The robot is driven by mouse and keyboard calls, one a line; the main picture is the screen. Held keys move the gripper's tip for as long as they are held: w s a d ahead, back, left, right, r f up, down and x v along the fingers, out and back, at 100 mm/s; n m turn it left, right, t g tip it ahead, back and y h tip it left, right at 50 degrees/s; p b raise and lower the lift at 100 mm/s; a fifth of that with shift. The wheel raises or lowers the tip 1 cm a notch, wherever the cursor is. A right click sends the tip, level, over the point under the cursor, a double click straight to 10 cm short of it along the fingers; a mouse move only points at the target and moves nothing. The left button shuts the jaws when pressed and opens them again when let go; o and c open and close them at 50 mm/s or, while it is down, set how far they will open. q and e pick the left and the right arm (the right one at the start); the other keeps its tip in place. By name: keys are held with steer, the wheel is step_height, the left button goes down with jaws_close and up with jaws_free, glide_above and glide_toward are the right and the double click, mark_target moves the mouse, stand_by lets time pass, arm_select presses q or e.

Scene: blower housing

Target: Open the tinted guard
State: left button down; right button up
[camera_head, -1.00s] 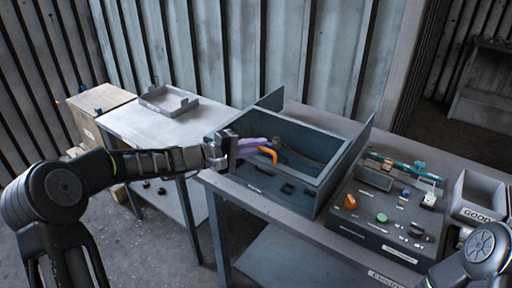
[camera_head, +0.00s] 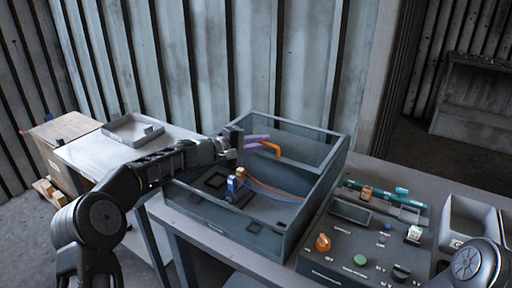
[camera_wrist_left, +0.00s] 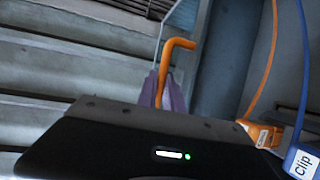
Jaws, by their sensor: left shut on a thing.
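The blue-grey box (camera_head: 230,232) stands on the bench. A see-through tinted pane (camera_head: 312,146), apparently the guard, rises at its back; its exact tilt is unclear. My left gripper (camera_head: 257,143), with purple fingers, is shut on an orange bent handle (camera_head: 273,149) above the box. The handle also shows in the left wrist view (camera_wrist_left: 178,44), between the purple fingers (camera_wrist_left: 162,92). How the handle joins the pane is unclear. My right gripper is out of view; only part of my right arm shows at lower right.
Inside the box are a blue connector (camera_head: 232,186), an orange connector (camera_head: 240,173) and cables. A control panel (camera_head: 345,262) with knobs and a grey bin (camera_head: 474,222) are at right. A side table (camera_head: 92,157) with a shallow tray (camera_head: 133,131) is at left.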

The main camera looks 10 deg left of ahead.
arm_select(q)
steer(key=shift+w+d, duration=0.1)
steer(key=shift+w, duration=0.2)
steer(key=c, duration=1.5)
jaws_free()
steer(key=shift+s+a, duration=0.35)
steer(key=shift+a, duration=0.05)
steer(key=b+v, duration=0.2)
steer(key=v, duration=0.5)
steer(key=shift+b, duration=0.35)
steer(key=shift+d+r, duration=0.1)
